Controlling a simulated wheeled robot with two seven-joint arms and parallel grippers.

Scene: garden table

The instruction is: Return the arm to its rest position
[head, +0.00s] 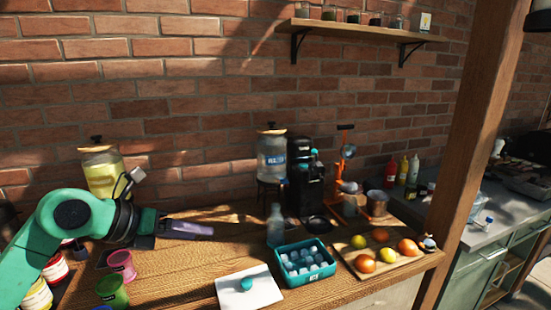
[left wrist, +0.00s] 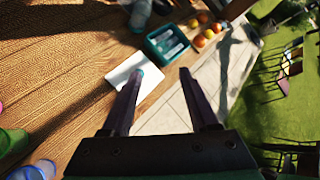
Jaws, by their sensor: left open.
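My left arm comes in from the left in the head view, green with a dark wrist. Its left gripper (head: 190,229) points right above the wooden table (head: 200,282), apart from the things on it. In the left wrist view the two purple fingers of the left gripper (left wrist: 165,100) stand well apart with nothing held between them. Beyond the fingers a white board (left wrist: 150,88) with a teal knob lies on the table. My right gripper does not show in either view.
A teal bin (head: 307,278) of ice stands beside the white lid (head: 262,290). A fruit board (head: 385,273), clear bottle (head: 276,225) and water dispenser (head: 271,160) stand to the right. Pink (head: 121,265) and green (head: 112,290) cups sit near my arm. A wooden post (head: 478,150) rises at right.

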